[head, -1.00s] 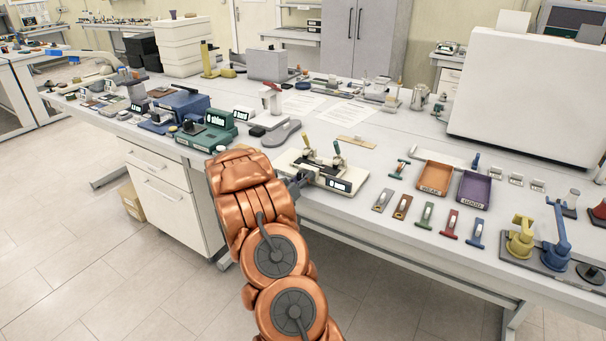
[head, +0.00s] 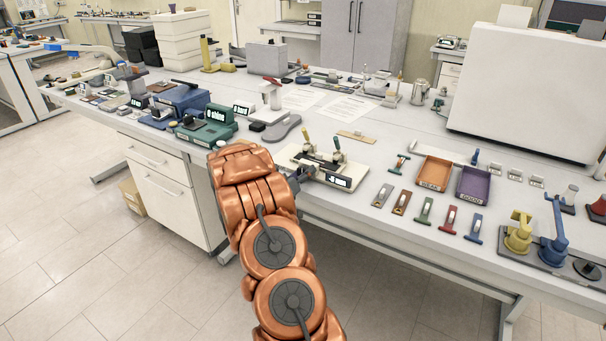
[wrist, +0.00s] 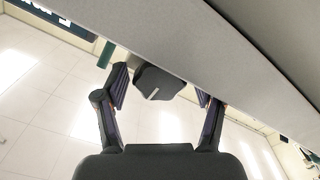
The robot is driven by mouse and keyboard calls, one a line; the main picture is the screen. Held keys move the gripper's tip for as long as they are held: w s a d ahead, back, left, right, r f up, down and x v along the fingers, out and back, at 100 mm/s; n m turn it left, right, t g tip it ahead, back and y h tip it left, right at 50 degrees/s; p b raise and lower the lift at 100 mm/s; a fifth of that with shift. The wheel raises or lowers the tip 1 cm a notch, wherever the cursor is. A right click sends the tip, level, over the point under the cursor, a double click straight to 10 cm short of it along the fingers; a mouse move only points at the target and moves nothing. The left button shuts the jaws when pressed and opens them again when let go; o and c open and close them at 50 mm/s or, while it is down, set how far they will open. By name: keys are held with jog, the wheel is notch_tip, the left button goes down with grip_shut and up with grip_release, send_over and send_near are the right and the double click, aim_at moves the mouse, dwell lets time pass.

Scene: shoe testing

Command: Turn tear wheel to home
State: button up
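The tear tester is a white machine (head: 298,152) near the table's front edge, with two clamps with yellow and green handles and a small dark display (head: 333,179). A dark wheel (wrist: 158,83) with a white mark shows in the wrist view, at the side of a pale panel. I take it as the tear wheel; it is hidden in the head view. My gripper (head: 304,174) is at the machine's front left side. In the wrist view its fingers (wrist: 163,84) are apart, one on each side of the wheel, with the left finger closer. I cannot tell whether either touches it.
A green device (head: 207,128) and a grey shoe sole (head: 283,128) are to the left and behind. An orange tray (head: 434,172), a purple tray (head: 473,184) and several small coloured pieces lie to the right. Open floor is in front of the table.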

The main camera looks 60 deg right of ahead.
jog(key=shift+f, duration=0.1)
dwell(0.4)
jog(key=shift+f+m+b, duration=0.1)
jog(key=shift+m+b, duration=0.5)
jog(key=shift+b, duration=0.1)
jog(key=m+b, duration=0.3)
jog(key=shift+m, duration=0.3)
jog(key=m+b, duration=0.3)
jog(key=m, duration=0.1)
jog(key=shift+m+b, duration=0.3)
jog(key=a+b, duration=0.2)
jog(key=a, duration=0.6)
jog(key=w+a+f+n+t+y+b, duration=0.2)
jog(key=w+a+t+b, duration=0.1)
jog(key=w, duration=0.3)
jog(key=w+a+f+n+t+y+b, duration=0.1)
jog(key=w+a+f+t+y+b, duration=0.2)
jog(key=w+t, duration=0.15)
jog(key=w+a+f+n+y+b, duration=0.1)
jog(key=w+a+f+y+b, duration=0.1)
jog(key=a, duration=0.3)
jog(key=w+a+f+n+y+b, duration=0.1)
jog(key=a+f+n+y+b, duration=0.1)
jog(key=a+f+y+b, duration=0.1)
jog(key=shift+w+a+f+n+b, duration=0.3)
jog(key=shift+w+a+f+b, duration=0.15)
jog(key=shift+a+b, duration=0.6)
